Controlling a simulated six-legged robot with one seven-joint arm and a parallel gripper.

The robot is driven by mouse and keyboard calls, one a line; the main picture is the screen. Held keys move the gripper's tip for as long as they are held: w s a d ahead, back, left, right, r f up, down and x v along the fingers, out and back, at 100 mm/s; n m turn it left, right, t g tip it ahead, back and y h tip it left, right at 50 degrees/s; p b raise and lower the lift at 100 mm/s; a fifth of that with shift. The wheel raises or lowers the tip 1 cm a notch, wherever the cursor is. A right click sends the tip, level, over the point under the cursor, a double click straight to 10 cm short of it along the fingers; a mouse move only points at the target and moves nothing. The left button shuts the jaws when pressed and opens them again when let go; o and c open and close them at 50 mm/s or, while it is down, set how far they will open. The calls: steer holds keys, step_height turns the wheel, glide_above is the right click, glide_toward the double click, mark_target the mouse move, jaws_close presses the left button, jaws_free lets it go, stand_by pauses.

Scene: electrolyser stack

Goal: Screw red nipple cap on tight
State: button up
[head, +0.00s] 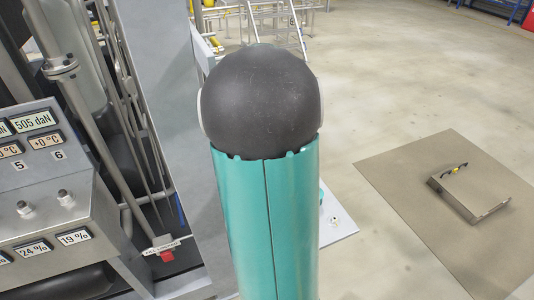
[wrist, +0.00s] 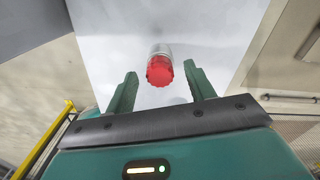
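A red cap (wrist: 159,72) with a ribbed edge shows in the wrist view. It sits on the end of a pale metal nipple (wrist: 160,49) against a pale grey surface. I cannot tell whether the cap is fully seated. My gripper (wrist: 161,89) is open, its two green fingers standing apart. The cap appears in the gap between them, towards the tips, and neither finger touches it. In the head view my own teal and black arm fills the middle and hides what is behind it; the gripper is not visible there.
On the left of the head view stands a metal panel (head: 55,190) with numbered readouts and knobs. A small red part (head: 167,256) sits under a label among pipes beside it. A flat metal box (head: 470,193) lies on a floor mat at right. Open floor surrounds the mat.

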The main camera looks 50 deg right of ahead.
steer(key=shift+r, duration=0.1)
step_height(320, 180, up, 14)
stand_by(0.5)
steer(key=shift+s+f, duration=0.1)
steer(key=shift+f, duration=0.1)
